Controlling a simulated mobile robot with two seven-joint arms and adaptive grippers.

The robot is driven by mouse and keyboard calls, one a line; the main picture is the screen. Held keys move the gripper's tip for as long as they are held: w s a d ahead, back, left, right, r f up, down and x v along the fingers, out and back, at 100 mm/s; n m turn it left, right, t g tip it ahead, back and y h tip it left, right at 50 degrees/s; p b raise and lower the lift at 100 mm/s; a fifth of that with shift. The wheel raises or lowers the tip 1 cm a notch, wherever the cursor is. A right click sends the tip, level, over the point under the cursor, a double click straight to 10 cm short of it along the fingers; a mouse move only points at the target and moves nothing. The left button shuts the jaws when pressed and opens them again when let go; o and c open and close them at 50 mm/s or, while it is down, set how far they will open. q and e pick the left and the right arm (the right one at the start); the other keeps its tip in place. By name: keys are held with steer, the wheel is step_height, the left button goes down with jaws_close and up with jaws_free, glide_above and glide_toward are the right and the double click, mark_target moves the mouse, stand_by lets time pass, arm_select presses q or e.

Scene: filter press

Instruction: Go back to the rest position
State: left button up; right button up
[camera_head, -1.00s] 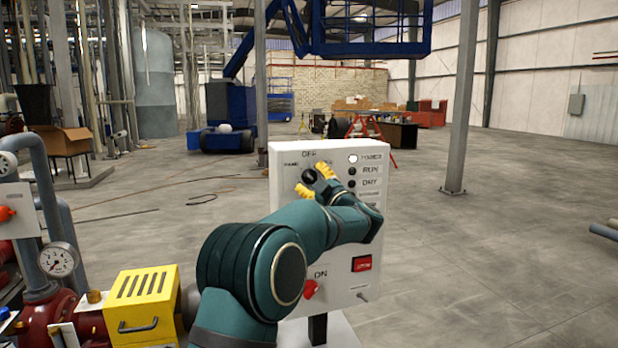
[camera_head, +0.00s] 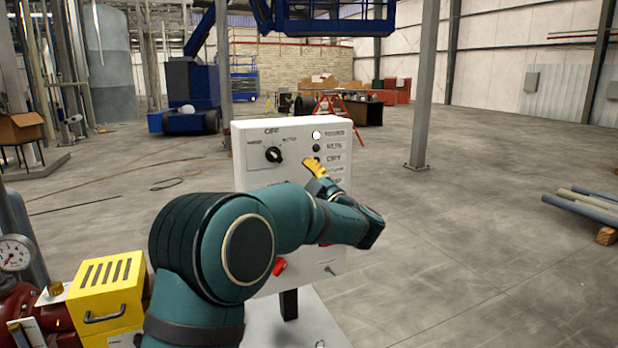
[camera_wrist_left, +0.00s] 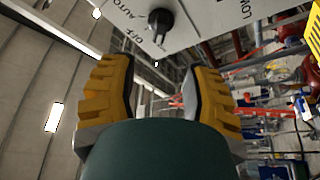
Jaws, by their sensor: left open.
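My left gripper (camera_head: 316,170) has yellow fingers and stands in front of the white control panel (camera_head: 245,170), below and right of its black selector knob (camera_head: 273,155). In the left wrist view the two yellow fingers (camera_wrist_left: 160,95) are spread apart with nothing between them. The knob (camera_wrist_left: 160,20) shows there beyond the fingertips, apart from them, beside the OFF and AUTO lettering. My teal left arm hides the panel's lower middle. My right gripper is in neither view.
A yellow vented box (camera_head: 105,290) and a pressure gauge (camera_head: 14,253) stand at the lower left. A steel column (camera_head: 424,90) stands behind the panel. Open concrete floor (camera_head: 480,260) lies to the right.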

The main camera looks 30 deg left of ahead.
arm_select(q)
steer(key=w+d+f+m+t+h, duration=0.25)
steer(key=f+m+h, duration=0.2)
steer(key=f, duration=0.45)
steer(key=w+d+f+m+t+h, duration=0.2)
steer(key=d+f+m+t+h, duration=0.15)
steer(key=f+m, duration=0.4)
steer(key=s+d+f+m+g+h, duration=0.1)
steer(key=s+d+f+m+h, duration=0.2)
steer(key=f, duration=0.6)
steer(key=s+d+f+g+h, duration=0.15)
steer(key=f+h, duration=0.25)
steer(key=f, duration=0.4)
steer(key=s+d+f+m+g+h, duration=0.2)
steer(key=s+d+f+g+h, duration=0.15)
steer(key=s+f, duration=0.45)
steer(key=s+d+f+m+g+h, duration=0.2)
steer(key=s+d+f, duration=0.3)
steer(key=s+f, duration=0.2)
steer(key=s+d+f+m+g+h, duration=0.1)
steer(key=s+d+f+g, duration=0.1)
steer(key=s, duration=0.6)
steer(key=s+d+f+m+g+h, duration=0.1)
steer(key=s+d+f+g, duration=0.1)
steer(key=s, duration=0.6)
steer(key=shift+d+f+g+h, duration=0.35)
steer(key=shift+f+g, duration=0.1)
steer(key=shift+g, duration=0.05)
